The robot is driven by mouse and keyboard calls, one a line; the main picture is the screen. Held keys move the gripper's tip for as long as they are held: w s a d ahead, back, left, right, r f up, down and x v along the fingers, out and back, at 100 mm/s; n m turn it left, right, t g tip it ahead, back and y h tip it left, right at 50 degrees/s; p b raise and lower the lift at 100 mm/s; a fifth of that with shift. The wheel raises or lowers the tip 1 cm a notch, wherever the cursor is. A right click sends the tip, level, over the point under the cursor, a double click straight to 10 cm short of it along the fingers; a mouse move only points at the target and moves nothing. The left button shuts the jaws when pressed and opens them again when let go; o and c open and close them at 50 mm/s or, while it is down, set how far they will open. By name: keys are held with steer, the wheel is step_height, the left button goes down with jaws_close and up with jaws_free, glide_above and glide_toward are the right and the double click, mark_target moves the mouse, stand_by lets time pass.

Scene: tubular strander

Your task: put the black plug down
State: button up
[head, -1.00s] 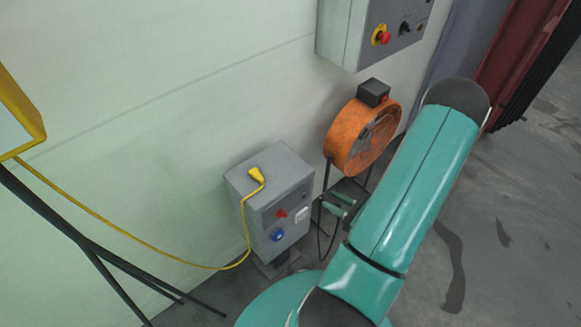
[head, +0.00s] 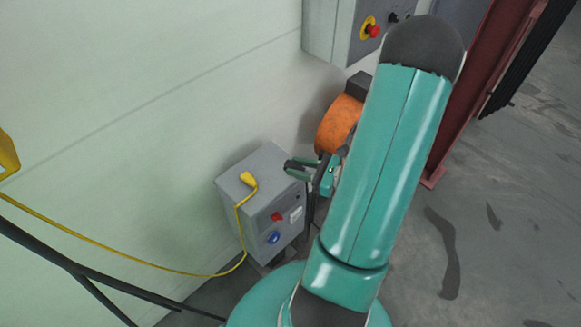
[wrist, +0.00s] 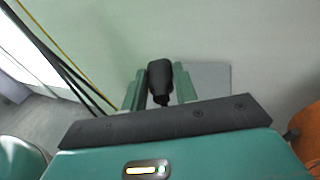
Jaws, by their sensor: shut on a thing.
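My gripper (head: 302,167) is at the upper right edge of the grey box (head: 232,178), level with or a little above its top in the head view. In the wrist view my gripper (wrist: 159,74) has its two green fingers shut on the black plug (wrist: 160,82). The plug's rounded end points away from my palm. In the head view the dark plug (head: 291,166) shows only small at the fingertips. In the wrist view a grey surface (wrist: 210,80), probably the box top, lies just right of the fingers.
A yellow plug (head: 248,180) with a yellow cable rests on the box top. The box front has a red switch (head: 277,216) and a blue socket (head: 273,238). An orange reel (head: 337,125) stands behind my arm. A control cabinet (head: 335,35) hangs above.

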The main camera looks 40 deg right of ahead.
steer(key=w+d+f, duration=0.1)
steer(key=w+f, duration=0.1)
steer(key=w+d+f, duration=0.1)
steer(key=w+f, duration=0.1)
steer(key=w+d+f, duration=0.1)
steer(key=w+f, duration=0.1)
steer(key=f, duration=0.1)
steer(key=shift+w+d, duration=0.4)
steer(key=shift+w+d+f, duration=0.1)
steer(key=shift+f, duration=1.55)
steer(key=shift+f, duration=0.1)
steer(key=shift+f, duration=0.3)
steer(key=o, duration=1.1)
